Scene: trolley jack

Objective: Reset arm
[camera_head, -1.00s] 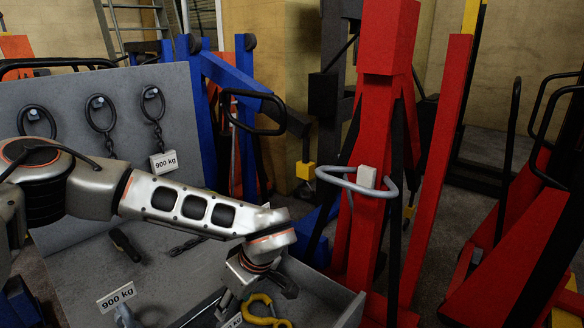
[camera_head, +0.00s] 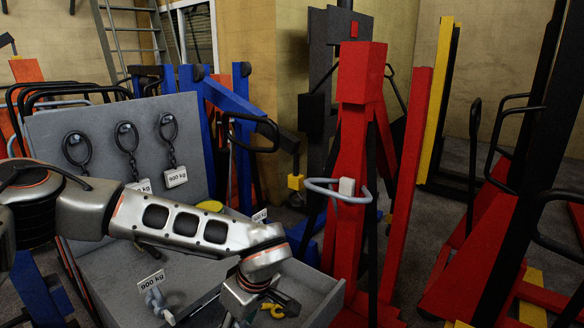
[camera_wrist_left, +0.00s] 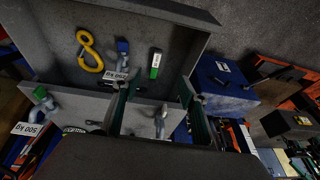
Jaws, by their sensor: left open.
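My left arm (camera_head: 195,225) reaches in from the left of the head view, over a grey tray (camera_head: 325,283). Its wrist bends down at the lower middle, and the fingertips there are cut off or hidden. In the left wrist view my left gripper (camera_wrist_left: 158,88) is open, its two dark green-edged fingers apart with nothing held between them. A grey metal shackle (camera_wrist_left: 160,122) shows in the gap between the fingers, but I cannot tell its distance. My right gripper is in neither view.
A yellow hook (camera_wrist_left: 90,50) and a green-ended piece (camera_wrist_left: 156,65) are in the tray. A grey board (camera_head: 95,125) with hanging chains stands behind the arm. More lifting frames (camera_head: 470,240) crowd the right.

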